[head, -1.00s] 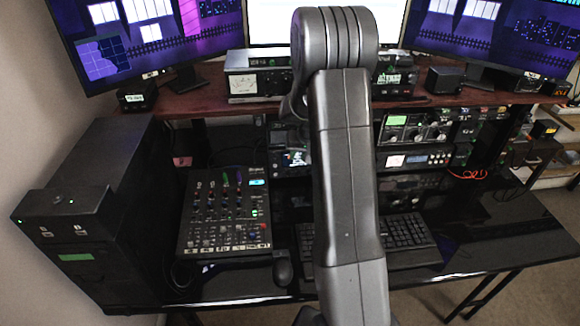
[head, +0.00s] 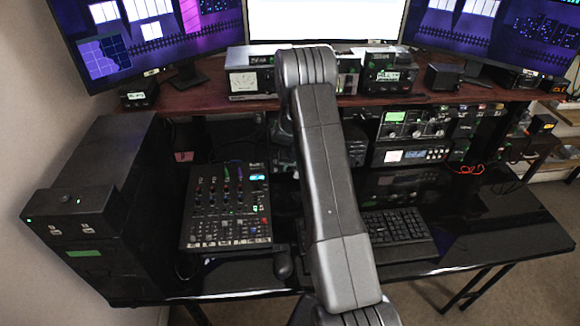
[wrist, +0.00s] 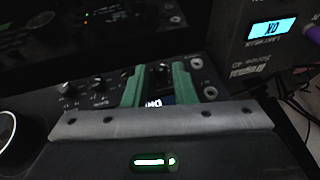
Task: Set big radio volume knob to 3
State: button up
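In the wrist view my gripper (wrist: 158,82) shows two green fingers standing apart with a gap between them. They reach toward a dark radio panel (wrist: 112,92) with several black knobs. One dark knob (wrist: 161,69) shows between or just beyond the fingertips; I cannot tell whether they touch it. A small lit blue display (wrist: 153,101) shows low in the gap. The knob's number marks are too small to read. In the head view my arm hides the gripper and the middle of the equipment rack. I cannot tell for sure which unit is the big radio.
A mixer (head: 228,215) and a keyboard (head: 398,226) lie on the black desk. Radio units (head: 412,122) sit under the red-brown shelf (head: 215,105). A box with a lit cyan label (wrist: 268,28) stands at the upper right of the wrist view, with cables beside it.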

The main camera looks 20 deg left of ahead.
jog(key=shift+w+a+f, duration=0.1)
jog(key=shift+f, duration=0.2)
grip_shut()
jog(key=b, duration=0.3)
jog(key=shift+w+f+y+b, duration=0.1)
jog(key=shift+f+y+b, duration=0.2)
jog(key=shift+f, duration=0.05)
jog(key=shift+b, duration=0.45)
jog(key=shift+r+g+y+b, duration=0.15)
jog(key=shift+g+y+b, duration=0.15)
jog(key=shift+b, duration=0.25)
jog(key=shift+r, duration=0.15)
grip_release()
jog(key=shift+d, duration=0.2)
